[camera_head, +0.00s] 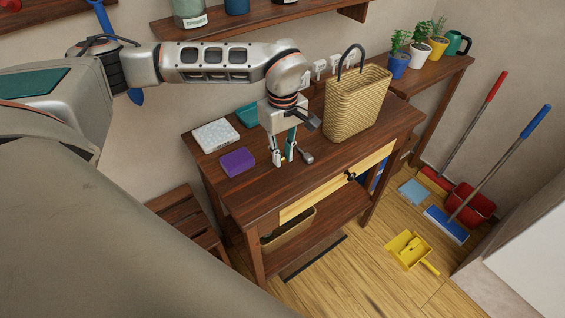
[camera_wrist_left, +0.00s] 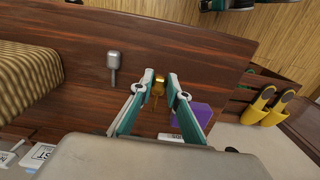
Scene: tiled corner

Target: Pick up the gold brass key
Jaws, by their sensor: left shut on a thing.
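The gold brass key (camera_wrist_left: 158,84) is between the two fingertips of my left gripper (camera_wrist_left: 159,92) in the left wrist view. The fingers are shut on it, and its shaft points down between them. In the head view my left gripper (camera_head: 284,160) reaches down to the top of the dark wooden table (camera_head: 262,195). The key is mostly hidden there by the fingers. I cannot tell whether the key still touches the wood. My right gripper is in neither view.
A grey metal round-headed tool (camera_head: 305,157) lies close to the right of the fingers. A woven basket (camera_head: 355,105) stands at the right. The table's front strip is clear.

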